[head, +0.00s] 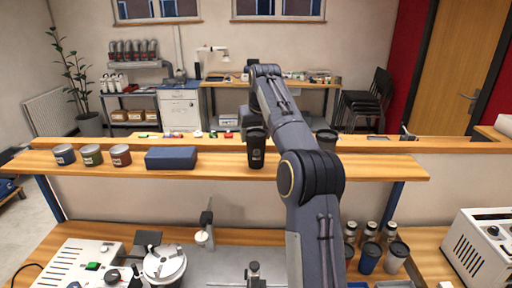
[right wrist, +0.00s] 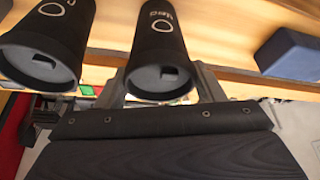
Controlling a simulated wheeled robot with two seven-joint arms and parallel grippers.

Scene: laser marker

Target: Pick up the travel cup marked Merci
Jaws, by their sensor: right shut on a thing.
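A black travel cup (head: 256,150) with a lid and small pale lettering is upright at the shelf, right of the blue box. My right gripper (right wrist: 160,84) is shut on this cup, which also shows in the right wrist view (right wrist: 160,42) between the fingers. Its lettering is only partly visible there, and I cannot read it surely. I cannot tell whether its base touches the shelf. A second dark cup (head: 326,140) stands to the right, partly hidden behind my right arm. It also shows in the right wrist view (right wrist: 45,45), beside the held cup. My left gripper is not in view.
The wooden shelf (head: 215,164) also holds a blue box (head: 171,158) and three tins (head: 92,155) at the left. Below are a bench with a white device (head: 78,262), several more cups (head: 371,257) and a white machine (head: 478,243). The shelf's right end is clear.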

